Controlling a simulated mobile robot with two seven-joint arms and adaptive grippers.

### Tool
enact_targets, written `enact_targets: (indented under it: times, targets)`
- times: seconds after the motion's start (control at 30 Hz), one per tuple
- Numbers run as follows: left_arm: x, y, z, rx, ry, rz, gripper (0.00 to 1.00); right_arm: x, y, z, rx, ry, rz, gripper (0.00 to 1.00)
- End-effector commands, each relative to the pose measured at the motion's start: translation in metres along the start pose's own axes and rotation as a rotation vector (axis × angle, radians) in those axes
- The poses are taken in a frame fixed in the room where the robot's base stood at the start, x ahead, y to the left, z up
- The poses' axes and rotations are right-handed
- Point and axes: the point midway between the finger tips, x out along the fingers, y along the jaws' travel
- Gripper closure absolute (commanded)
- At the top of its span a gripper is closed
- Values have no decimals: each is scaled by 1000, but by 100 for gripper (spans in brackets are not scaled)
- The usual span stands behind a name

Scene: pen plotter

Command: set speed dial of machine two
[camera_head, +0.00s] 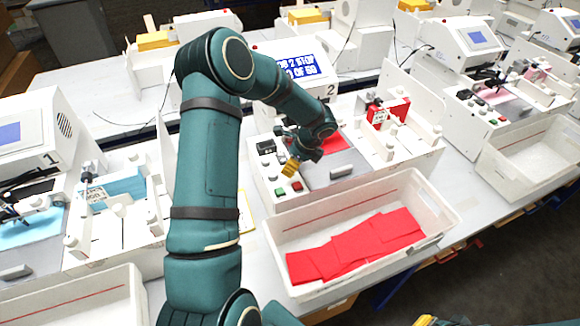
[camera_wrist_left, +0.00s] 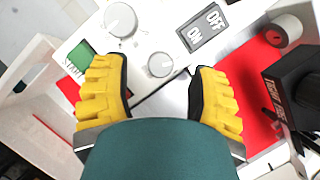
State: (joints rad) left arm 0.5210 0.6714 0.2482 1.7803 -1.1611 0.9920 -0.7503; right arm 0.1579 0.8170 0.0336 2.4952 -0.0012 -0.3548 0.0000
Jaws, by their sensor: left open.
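Machine two, marked "2", stands mid-picture in the head view with its control panel (camera_head: 266,178) on its left side. My left gripper (camera_head: 291,166) hangs over that panel and hides part of it. In the left wrist view, my open left gripper (camera_wrist_left: 159,75) has its yellow fingers on either side of a small white dial (camera_wrist_left: 161,65), with gaps between. A larger white dial (camera_wrist_left: 120,19) sits above and left of it. I cannot read which is the speed dial. My right gripper (camera_head: 430,320) shows only as yellow tips at the bottom edge.
A green START button (camera_wrist_left: 79,58) is close to the left finger, and an ON/OFF switch (camera_wrist_left: 205,27) is at upper right. A white bin (camera_head: 275,235) with red cards stands in front. Machine one (camera_head: 30,150) is at left, another machine (camera_head: 460,45) at right.

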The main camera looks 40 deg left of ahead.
Motion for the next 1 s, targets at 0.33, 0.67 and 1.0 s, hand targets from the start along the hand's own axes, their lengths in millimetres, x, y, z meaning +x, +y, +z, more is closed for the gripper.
enact_targets:
  times: [0.33, 0.67, 1.0]
  targets:
    - [25, 0, 0, -1, 0, -1, 41, -2, -1, 0, 0, 0, 0, 100]
    - [26, 0, 0, -1, 0, -1, 70, -2, -1, 0, 0, 0, 0, 100]
    - [26, 0, 0, -1, 0, 0, 100, -2, -1, 0, 0, 0, 0, 100]
